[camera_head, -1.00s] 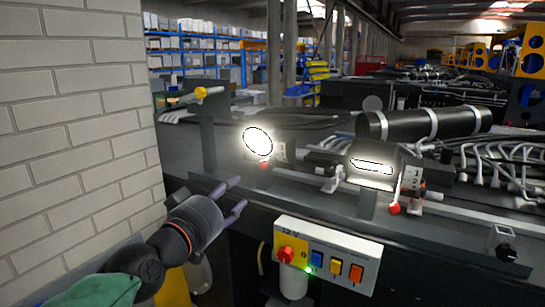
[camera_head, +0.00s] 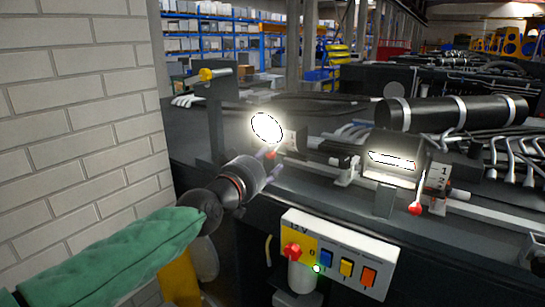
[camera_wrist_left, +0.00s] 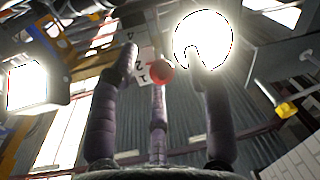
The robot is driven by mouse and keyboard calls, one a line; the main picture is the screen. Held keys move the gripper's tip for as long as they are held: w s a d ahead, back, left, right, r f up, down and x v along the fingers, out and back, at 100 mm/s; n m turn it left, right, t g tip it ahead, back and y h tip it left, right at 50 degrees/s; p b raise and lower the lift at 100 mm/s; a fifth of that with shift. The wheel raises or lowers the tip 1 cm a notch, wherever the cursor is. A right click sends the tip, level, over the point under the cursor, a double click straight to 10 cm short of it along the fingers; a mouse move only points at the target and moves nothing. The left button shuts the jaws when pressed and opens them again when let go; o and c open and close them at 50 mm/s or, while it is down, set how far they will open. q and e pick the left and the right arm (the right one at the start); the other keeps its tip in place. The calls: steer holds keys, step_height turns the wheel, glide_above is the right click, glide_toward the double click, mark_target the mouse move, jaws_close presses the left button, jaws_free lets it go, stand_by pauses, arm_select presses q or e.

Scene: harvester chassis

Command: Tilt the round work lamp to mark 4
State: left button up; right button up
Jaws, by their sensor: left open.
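The round work lamp (camera_head: 266,127) glows white on the chassis, and it also glows in the left wrist view (camera_wrist_left: 204,36). Its red knob (camera_head: 271,154) is just below the lamp, beside a pale number plate (camera_head: 291,142). My left gripper (camera_head: 274,164) is open, its fingertips close to the knob. Contact cannot be told. The knob's exact mark cannot be read.
A rectangular lit lamp (camera_head: 392,161) with its own red knob (camera_head: 415,208) stands to the right. A 12 V switch box (camera_head: 340,252) is in front below. A yellow-ended bar (camera_head: 207,75) stands behind to the left. A brick wall (camera_head: 80,120) bounds the left side.

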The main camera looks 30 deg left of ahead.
arm_select(q)
steer(key=shift+w+r, duration=0.15)
steer(key=shift+w, duration=0.95)
steer(key=shift+s, duration=0.2)
jaws_close()
